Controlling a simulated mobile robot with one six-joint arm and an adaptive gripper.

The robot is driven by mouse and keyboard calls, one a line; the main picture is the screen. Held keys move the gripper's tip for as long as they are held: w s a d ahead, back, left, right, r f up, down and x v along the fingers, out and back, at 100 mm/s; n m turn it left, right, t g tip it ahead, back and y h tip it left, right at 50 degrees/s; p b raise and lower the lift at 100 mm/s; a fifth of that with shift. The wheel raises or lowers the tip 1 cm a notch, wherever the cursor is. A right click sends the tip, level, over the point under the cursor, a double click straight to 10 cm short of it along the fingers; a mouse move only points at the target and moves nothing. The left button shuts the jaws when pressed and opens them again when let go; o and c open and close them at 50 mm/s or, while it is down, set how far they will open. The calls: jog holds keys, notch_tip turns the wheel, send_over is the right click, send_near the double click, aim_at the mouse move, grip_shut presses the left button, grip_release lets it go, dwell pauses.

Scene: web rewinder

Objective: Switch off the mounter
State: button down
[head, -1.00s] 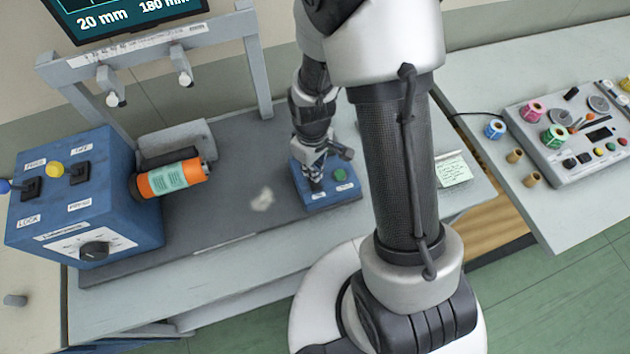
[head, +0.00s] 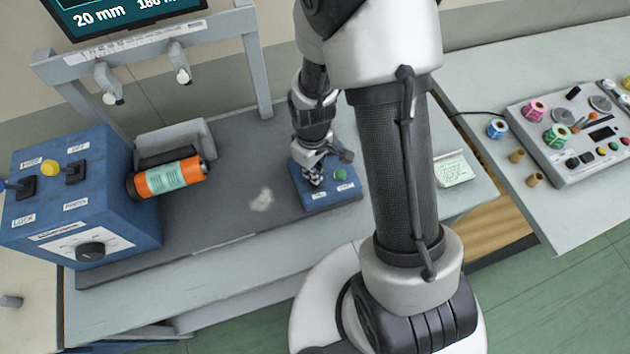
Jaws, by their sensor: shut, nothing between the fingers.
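No label that I can read names the mounter. A small blue control box (head: 345,192) stands on the grey bench plate, with a green button (head: 341,175) on its top right. Small white labels on its front edge are too small to read. My gripper (head: 314,184) is shut and empty, pointing down at the left part of the box top. It hides whatever control is there, and I cannot tell whether it touches it.
A large blue box (head: 122,225) with a dial and levers stands at left, beside an orange roll (head: 167,177). A grey frame (head: 250,65) spans the back. At right, a grey panel (head: 583,175) carries colored rolls and buttons. My arm blocks the middle.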

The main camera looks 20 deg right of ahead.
jog(key=shift+f, duration=0.2)
jog(key=shift+r, duration=0.1)
jog(key=shift+r+p, duration=2.6)
jog(key=shift+r, duration=0.85)
